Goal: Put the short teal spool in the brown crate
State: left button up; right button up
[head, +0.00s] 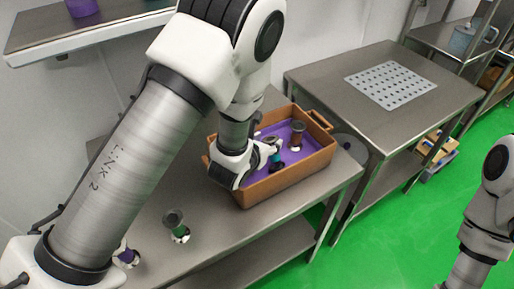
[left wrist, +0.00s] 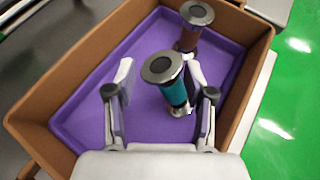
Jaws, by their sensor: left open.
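The short teal spool (left wrist: 173,90), with grey metal end discs, stands inside the brown crate (head: 284,187) on its purple floor. It also shows in the head view (head: 276,164), partly hidden by my gripper. My left gripper (left wrist: 160,100) is open and reaches down into the crate. The spool is close to the right finger in the left wrist view; I cannot tell whether they touch. The left finger is clearly apart from it. My right arm shows at the right edge of the head view, but its gripper is out of view.
A brownish-purple spool (left wrist: 190,32) stands in the crate behind the teal one. A dark green spool (head: 176,225) stands on the steel table, with a purple one (head: 126,255) partly hidden by my arm. A second table (head: 390,85) has a perforated plate.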

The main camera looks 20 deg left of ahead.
pick_arm(q)
jog(key=p+v, duration=0.2)
jog(key=v, duration=0.6)
jog(key=shift+s, duration=0.35)
jog(key=shift+r, duration=0.15)
